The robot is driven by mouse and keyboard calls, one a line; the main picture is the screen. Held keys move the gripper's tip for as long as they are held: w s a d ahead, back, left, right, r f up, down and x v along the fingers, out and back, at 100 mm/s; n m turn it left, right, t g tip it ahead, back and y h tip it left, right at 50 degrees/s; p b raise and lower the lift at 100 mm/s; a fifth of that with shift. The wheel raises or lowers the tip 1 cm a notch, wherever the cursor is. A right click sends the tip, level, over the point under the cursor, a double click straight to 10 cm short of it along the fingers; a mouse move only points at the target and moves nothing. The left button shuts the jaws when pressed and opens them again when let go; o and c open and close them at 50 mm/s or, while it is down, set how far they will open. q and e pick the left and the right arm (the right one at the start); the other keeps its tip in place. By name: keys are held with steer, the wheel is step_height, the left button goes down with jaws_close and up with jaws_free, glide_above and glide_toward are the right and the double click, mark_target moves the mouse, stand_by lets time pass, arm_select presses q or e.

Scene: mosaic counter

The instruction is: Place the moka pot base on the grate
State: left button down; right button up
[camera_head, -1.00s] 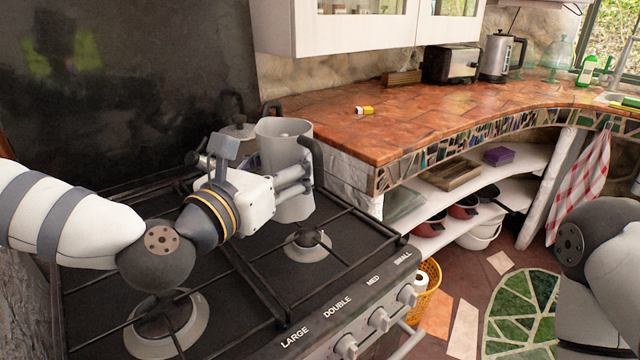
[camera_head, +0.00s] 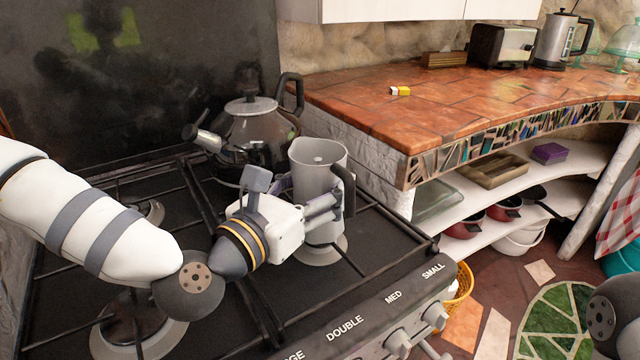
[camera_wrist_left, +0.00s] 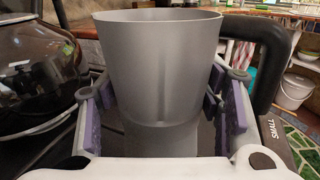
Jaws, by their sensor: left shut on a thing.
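The moka pot base (camera_head: 319,180) is a grey metal vessel with a black handle on its right. It stands upright over the small burner at the front right of the stove. My left gripper (camera_head: 322,212) is shut on its lower body from the left. The wrist view shows the purple finger pads (camera_wrist_left: 154,118) on both sides of the grey vessel (camera_wrist_left: 158,60). The black grate (camera_head: 370,205) runs around the burner. The pot's bottom is at or very near grate height; I cannot tell whether it touches. My right gripper is out of view.
A dark kettle (camera_head: 250,135) stands on the grate behind the pot, its spout pointing left. The tiled counter (camera_head: 440,110) begins just right of the stove. Stove knobs (camera_head: 398,343) line the front. Grate at front left is free.

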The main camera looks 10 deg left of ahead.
mark_target(302, 194)
arm_select(q)
steer(key=shift+w+f, duration=0.15)
steer(key=shift+w, duration=0.05)
steer(key=shift+c, duration=2.4)
jaws_free()
steer(key=shift+s, duration=0.1)
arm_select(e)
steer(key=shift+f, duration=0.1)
arm_select(q)
steer(key=shift+r, duration=0.3)
steer(key=v, duration=0.6)
steer(key=shift+s, duration=0.15)
steer(key=s+p, duration=0.1)
steer(key=s+a+r+p, duration=0.1)
steer(key=p, duration=0.1)
steer(key=shift+s+r, duration=0.2)
steer(key=shift+s, duration=0.05)
steer(key=s+f, duration=0.1)
steer(key=s+a+p, duration=0.1)
steer(key=shift+s+a+f, duration=0.1)
steer(key=shift+s+f, duration=0.25)
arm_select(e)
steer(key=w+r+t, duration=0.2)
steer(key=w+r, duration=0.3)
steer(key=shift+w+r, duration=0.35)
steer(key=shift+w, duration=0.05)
